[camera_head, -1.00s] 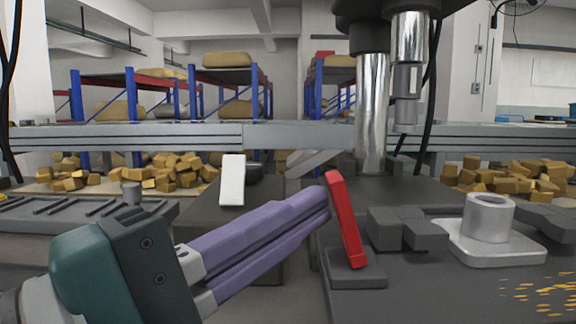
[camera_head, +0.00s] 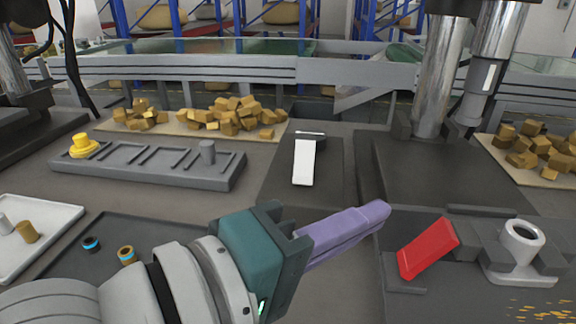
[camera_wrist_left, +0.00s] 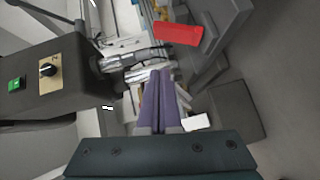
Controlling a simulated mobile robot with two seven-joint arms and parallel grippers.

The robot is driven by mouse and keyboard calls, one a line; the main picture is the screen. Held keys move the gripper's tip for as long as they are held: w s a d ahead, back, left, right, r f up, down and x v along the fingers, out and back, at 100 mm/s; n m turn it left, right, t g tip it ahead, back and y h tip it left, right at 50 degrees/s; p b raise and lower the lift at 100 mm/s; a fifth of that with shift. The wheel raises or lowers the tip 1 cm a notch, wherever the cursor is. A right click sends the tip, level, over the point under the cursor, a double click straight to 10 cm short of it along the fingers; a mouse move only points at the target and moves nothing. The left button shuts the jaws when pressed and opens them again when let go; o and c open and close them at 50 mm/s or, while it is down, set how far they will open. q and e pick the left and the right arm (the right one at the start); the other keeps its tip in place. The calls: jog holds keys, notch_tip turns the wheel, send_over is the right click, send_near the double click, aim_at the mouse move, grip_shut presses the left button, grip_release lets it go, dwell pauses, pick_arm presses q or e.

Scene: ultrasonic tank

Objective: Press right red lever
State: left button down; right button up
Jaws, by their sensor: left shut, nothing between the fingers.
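The red lever (camera_head: 428,248) is at the right of the head view, on a small dark base. It leans well over to the right; whether it is at its lowest position I cannot tell. In the left wrist view the red lever (camera_wrist_left: 178,33) shows at the top, beyond the fingers. My left gripper (camera_head: 383,211) has purple fingers, which are shut and empty. Its tips are up and left of the lever, and a gap shows between them. The fingers also show in the left wrist view (camera_wrist_left: 160,75). My right gripper is in neither view.
A white lever (camera_head: 304,162) stands on a dark block left of the red one. A metal cup-like fitting (camera_head: 521,243) is just right of the red lever. A grey slotted rack (camera_head: 150,165) lies at left. Metal columns (camera_head: 437,75) rise behind the red lever.

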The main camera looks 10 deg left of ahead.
pick_arm(q)
jog(key=r+v, duration=0.2)
jog(key=v, duration=0.8)
jog(key=shift+p, duration=0.3)
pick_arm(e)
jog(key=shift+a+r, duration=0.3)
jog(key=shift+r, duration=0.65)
pick_arm(q)
jog(key=shift+d+r, duration=0.1)
jog(key=shift+d, duration=0.05)
jog(key=s+a+r+m+g+y+p, duration=0.2)
jog(key=s+a+m+g+y+p, duration=0.75)
jog(key=a+p, duration=0.45)
notch_tip(320, 180, up, 37)
jog(key=t+y+p, duration=0.1)
jog(key=p, duration=3.5)
jog(key=shift+s+y, duration=0.2)
jog(key=shift+y, duration=0.15)
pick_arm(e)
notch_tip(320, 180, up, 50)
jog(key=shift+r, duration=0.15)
